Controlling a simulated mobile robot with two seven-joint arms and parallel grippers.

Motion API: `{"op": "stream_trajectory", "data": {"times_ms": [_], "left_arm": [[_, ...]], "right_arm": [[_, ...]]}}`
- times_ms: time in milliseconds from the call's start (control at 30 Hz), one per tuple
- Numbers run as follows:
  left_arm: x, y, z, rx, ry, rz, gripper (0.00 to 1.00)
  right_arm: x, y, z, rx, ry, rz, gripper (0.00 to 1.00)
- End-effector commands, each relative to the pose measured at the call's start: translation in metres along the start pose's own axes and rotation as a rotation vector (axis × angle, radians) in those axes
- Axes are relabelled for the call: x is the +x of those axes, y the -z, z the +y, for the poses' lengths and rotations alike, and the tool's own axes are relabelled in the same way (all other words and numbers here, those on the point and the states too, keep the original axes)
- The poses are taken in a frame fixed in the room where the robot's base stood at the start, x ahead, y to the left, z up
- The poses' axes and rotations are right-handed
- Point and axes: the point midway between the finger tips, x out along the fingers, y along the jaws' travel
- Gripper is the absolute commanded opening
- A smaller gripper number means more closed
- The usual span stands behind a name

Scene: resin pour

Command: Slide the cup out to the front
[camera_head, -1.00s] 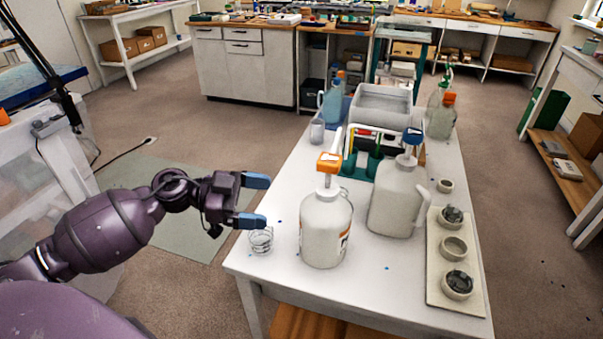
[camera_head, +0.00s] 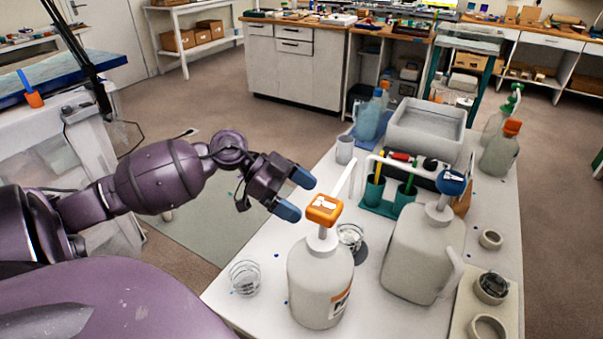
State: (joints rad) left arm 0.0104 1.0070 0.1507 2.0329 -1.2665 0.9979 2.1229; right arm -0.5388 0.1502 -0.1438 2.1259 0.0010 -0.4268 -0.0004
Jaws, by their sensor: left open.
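A clear cup (camera_head: 350,238) stands on the white table, partly hidden behind the orange-topped pump bottle (camera_head: 320,285). A second clear cup (camera_head: 244,278) stands in the open to the left of that bottle, near the table's left edge. My left gripper (camera_head: 296,194) is open and empty, with its blue fingertips pointing right. In the picture it is left of the orange pump head, above the table's left edge, and touches neither cup. My right gripper is not in view.
A blue-topped pump jug (camera_head: 420,255) stands right of the partly hidden cup. Small pots (camera_head: 491,287) stand at the right.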

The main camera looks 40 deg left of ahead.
Motion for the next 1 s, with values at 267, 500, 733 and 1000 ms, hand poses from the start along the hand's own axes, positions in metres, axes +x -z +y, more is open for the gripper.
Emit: {"op": "stream_trajectory", "data": {"times_ms": [267, 500, 733, 1000], "left_arm": [[0.014, -0.002, 0.0, -0.003, -0.003, 0.001, 0.91], [0.051, -0.003, 0.0, -0.003, -0.004, 0.001, 0.91], [0.085, -0.003, 0.0, -0.003, -0.004, 0.001, 0.91], [0.106, -0.001, 0.0, -0.002, -0.001, 0.0, 0.91]], "right_arm": [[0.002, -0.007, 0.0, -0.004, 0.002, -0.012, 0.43], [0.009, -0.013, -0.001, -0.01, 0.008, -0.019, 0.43], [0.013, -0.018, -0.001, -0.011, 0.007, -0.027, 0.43], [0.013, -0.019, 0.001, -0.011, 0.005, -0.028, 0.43]]}}
